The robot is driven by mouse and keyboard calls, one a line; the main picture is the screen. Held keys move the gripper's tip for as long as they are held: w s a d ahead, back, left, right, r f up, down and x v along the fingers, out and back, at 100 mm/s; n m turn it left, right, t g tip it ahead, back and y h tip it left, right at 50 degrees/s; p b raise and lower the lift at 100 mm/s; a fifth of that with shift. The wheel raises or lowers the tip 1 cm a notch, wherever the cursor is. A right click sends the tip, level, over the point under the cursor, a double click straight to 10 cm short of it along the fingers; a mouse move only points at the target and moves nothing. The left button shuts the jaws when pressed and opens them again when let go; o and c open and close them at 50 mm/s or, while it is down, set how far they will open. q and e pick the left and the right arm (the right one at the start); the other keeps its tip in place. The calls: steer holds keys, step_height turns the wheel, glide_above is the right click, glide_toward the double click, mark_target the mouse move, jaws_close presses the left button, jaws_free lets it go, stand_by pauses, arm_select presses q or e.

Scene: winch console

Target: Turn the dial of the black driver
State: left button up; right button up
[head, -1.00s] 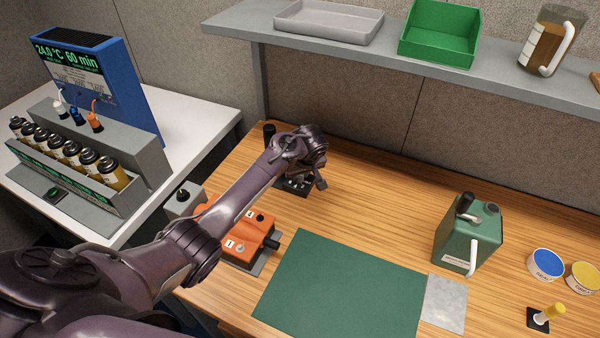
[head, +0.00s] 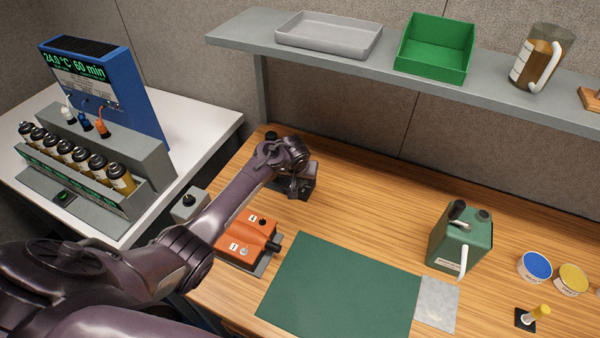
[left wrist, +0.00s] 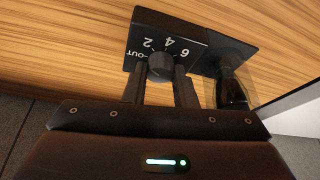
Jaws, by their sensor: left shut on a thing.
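The black driver (left wrist: 220,50) shows in the left wrist view as a dark plate with a round black dial (left wrist: 160,67) marked OUT, 2, 4 and 6. My left gripper (left wrist: 160,78) is shut on this dial, one dark finger on each side of it. In the head view the driver (head: 310,182) stands at the back left of the wooden bench, mostly hidden by my left gripper (head: 296,190) and wrist. The dial itself is hidden there. My right gripper is in neither view.
An orange control box (head: 248,240) sits in front of the driver, below my left forearm. A green mat (head: 340,290) lies to its right. A green can (head: 462,240) stands further right. A grey shelf (head: 400,75) runs above the bench's back.

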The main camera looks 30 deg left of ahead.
arm_select(q)
steer(key=m, duration=0.2)
steer(key=m+h+p, duration=0.1)
steer(key=m, duration=0.1)
steer(key=shift+a+m+h, duration=0.15)
steer(key=shift+m+h, duration=0.85)
steer(key=shift+m, duration=1.2)
steer(key=o, duration=1)
steer(key=v, duration=0.7)
steer(key=shift+a+r, duration=0.2)
steer(key=shift+r, duration=0.15)
